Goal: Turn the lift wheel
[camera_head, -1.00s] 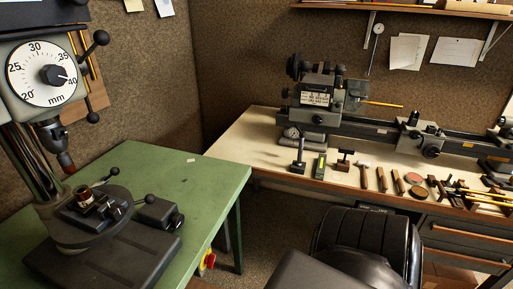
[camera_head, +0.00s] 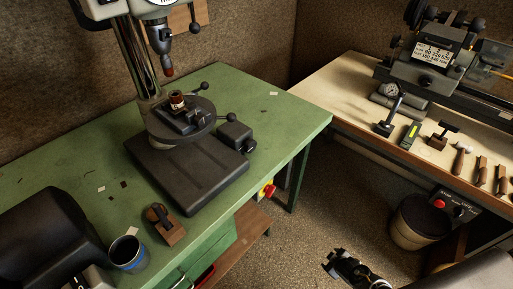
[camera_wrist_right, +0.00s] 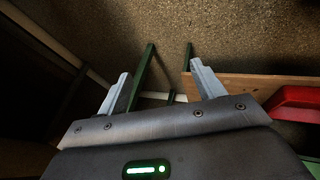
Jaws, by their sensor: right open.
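The drill press stands on the green bench, with its base plate (camera_head: 190,175) and round dark table (camera_head: 200,125) in the head view. A brown-and-silver piece (camera_head: 177,100) sits in a clamp on this table. Ball-ended levers (camera_head: 205,87) stick out at its side, and a dark block with a ball lever (camera_head: 236,134) sits at its right. I cannot tell which part is the lift wheel. My right gripper (camera_head: 350,268) is over the floor, right of the bench; its jaws are open and empty in the right wrist view (camera_wrist_right: 157,88). My left arm is at lower left, its fingers unseen.
A bin (camera_head: 418,222) stands under the pale bench (camera_head: 340,85) at right. Floor between the benches is clear.

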